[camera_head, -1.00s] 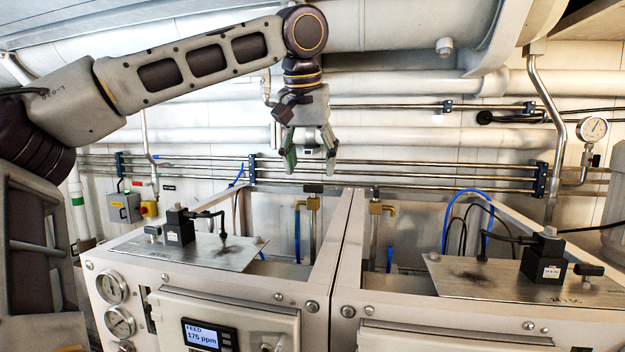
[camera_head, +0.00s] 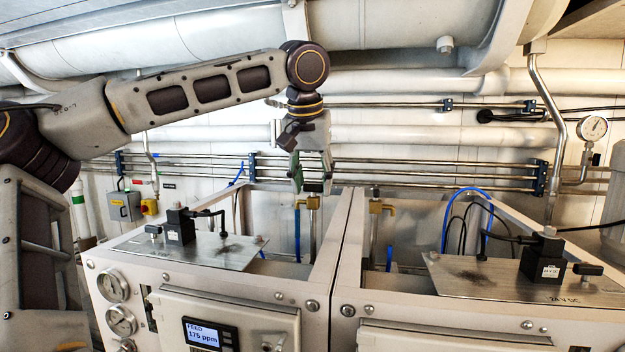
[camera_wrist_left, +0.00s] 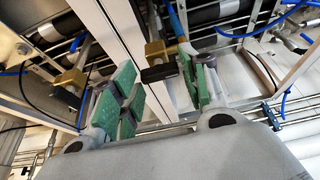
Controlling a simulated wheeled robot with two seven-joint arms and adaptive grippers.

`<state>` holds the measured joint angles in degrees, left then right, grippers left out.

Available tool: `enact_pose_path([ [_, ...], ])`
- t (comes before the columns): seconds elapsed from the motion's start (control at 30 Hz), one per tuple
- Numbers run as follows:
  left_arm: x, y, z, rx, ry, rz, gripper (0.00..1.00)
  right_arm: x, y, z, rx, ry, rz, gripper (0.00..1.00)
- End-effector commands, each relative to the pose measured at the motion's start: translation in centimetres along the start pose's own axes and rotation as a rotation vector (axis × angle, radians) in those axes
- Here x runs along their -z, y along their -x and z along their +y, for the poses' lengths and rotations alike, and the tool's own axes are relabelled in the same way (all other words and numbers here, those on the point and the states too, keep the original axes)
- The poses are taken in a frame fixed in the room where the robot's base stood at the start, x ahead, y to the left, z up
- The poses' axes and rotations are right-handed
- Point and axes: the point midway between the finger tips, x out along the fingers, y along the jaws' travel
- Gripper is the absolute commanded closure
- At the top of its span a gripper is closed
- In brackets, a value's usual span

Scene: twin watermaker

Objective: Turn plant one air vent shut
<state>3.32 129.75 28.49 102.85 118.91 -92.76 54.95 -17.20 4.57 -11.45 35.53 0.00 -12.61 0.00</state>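The plant one air vent is a small brass valve (camera_head: 308,203) with a dark lever, inside the left open-topped frame. In the left wrist view its dark lever (camera_wrist_left: 158,73) shows between my finger pads, with brass (camera_wrist_left: 155,50) behind it. My left gripper (camera_head: 313,187) points down over the vent, its fingertips around the height of the valve top. Its green-padded fingers (camera_wrist_left: 158,88) stand apart, one on each side of the lever; I see no clear contact. The fingers partly hide the lever in the head view. My right gripper is not in view.
A similar brass valve (camera_head: 378,206) stands in the right frame, past the shared uprights (camera_head: 345,225). A metal plate (camera_head: 200,250) with a black solenoid (camera_head: 180,227) lies left of the vent. Steel pipes (camera_head: 400,178) run along the wall behind.

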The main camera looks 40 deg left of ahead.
Motion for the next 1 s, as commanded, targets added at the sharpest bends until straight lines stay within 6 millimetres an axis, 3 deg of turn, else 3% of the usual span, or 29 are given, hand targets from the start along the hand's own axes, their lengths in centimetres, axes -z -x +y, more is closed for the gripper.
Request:
enact_pose_path([
  [0.03, 0.0, 0.01, 0.0, 0.0, 0.0, 0.0, 0.66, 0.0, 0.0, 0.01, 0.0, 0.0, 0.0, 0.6],
  [0.2, 0.0, 0.02, -0.01, 0.0, 0.0, 0.0, 0.85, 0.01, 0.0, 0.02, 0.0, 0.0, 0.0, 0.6],
  [0.57, 0.0, 0.03, -0.05, -0.017, -0.037, 0.0, 0.85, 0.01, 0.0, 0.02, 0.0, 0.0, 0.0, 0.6],
  [1.0, 0.02, 0.02, -0.24, -0.109, -0.256, -0.001, 0.85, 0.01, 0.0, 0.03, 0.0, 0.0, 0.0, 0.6],
])
